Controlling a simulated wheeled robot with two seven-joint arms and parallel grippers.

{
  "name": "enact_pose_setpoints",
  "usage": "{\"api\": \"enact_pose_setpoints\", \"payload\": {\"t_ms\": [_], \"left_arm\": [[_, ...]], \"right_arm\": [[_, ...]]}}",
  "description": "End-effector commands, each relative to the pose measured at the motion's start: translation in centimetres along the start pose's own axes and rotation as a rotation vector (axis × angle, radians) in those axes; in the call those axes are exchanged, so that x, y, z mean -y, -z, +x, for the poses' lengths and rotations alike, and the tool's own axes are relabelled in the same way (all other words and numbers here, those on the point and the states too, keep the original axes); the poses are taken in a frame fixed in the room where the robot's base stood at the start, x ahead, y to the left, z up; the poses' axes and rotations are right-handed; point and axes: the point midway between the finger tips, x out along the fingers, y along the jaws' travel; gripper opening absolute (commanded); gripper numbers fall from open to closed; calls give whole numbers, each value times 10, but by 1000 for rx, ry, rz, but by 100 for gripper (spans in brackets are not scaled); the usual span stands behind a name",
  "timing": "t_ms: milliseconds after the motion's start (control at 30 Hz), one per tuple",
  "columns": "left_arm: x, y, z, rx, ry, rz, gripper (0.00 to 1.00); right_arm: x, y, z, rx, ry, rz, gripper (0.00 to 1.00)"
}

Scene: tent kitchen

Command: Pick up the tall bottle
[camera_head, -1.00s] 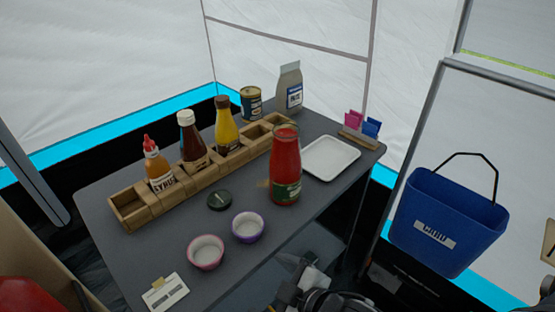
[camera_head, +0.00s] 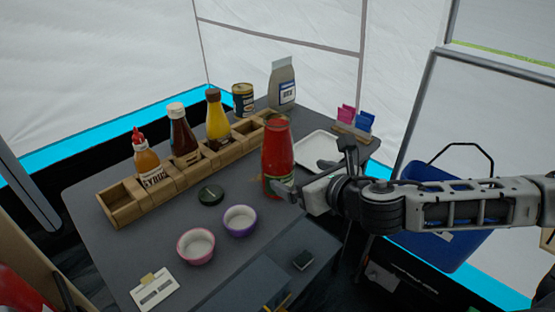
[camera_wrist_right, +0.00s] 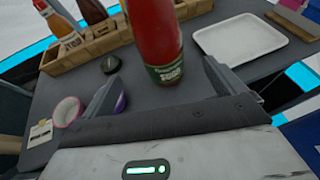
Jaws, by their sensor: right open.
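The tall bottle (camera_head: 278,152) is red with a dark green label near its base and stands upright on the grey table (camera_head: 130,235). In the right wrist view the bottle (camera_wrist_right: 157,38) rises between and just beyond my open fingers, its top cut off by the frame. My right gripper (camera_head: 312,172) comes in from the right, close to the bottle's lower right side and partly in front of it. Its jaws (camera_wrist_right: 160,88) are apart with nothing held; I cannot tell whether either finger touches the bottle. My left gripper is not in view.
A wooden rack (camera_head: 122,207) holding several sauce bottles runs behind. A dark lid (camera_head: 210,194), pink bowl (camera_head: 196,246) and purple bowl (camera_head: 240,220) lie left of the bottle. A white tray (camera_head: 318,143) lies behind my gripper. A blue bin (camera_head: 440,245) hangs at right.

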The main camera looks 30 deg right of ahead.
Motion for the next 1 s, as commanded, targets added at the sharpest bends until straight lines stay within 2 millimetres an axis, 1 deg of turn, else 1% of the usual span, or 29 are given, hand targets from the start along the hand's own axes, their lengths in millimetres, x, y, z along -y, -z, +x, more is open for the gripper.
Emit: {"api": "enact_pose_setpoints", "payload": {"t_ms": [33, 100, 233, 467, 700, 800, 1000], "left_arm": [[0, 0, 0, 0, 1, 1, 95], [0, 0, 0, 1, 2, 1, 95], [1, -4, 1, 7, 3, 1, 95], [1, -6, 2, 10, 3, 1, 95], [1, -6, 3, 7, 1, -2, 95], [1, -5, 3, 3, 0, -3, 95], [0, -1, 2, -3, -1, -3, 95]], "right_arm": [[-1, -1, 12, 3, -2, 6, 95], [-1, -1, 27, 2, -1, 5, 95], [-1, 0, 48, 1, -1, 4, 95], [-1, 1, 64, -1, -2, 4, 95], [1, 4, 98, 0, -2, 6, 95], [1, 4, 108, -1, -3, 4, 95], [1, 4, 111, -2, -4, 3, 95]]}}
